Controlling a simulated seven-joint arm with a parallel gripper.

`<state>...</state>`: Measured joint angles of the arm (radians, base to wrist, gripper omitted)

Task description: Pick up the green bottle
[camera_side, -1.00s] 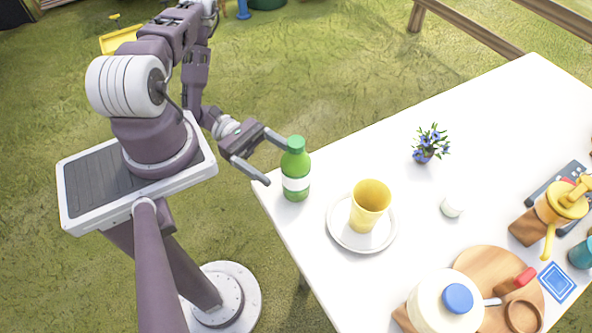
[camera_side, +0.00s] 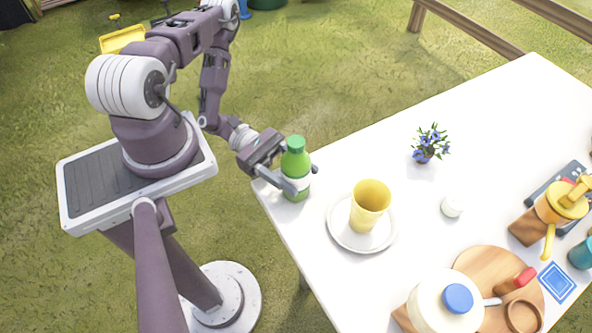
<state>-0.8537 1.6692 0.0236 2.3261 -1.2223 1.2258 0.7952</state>
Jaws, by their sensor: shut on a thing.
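The green bottle (camera_side: 295,165) has a green cap and a white label band. It stands upright on the white table near its left corner. My gripper (camera_side: 304,179) reaches in from the left with one finger in front of the bottle and the other behind it, its tip showing at the bottle's right. The fingers are shut on the bottle's body around the label. The label is partly hidden by the front finger. The bottle's base appears to be on the table.
A yellow cup (camera_side: 370,203) on a white saucer (camera_side: 342,238) stands just right of the bottle. The table's far middle is clear.

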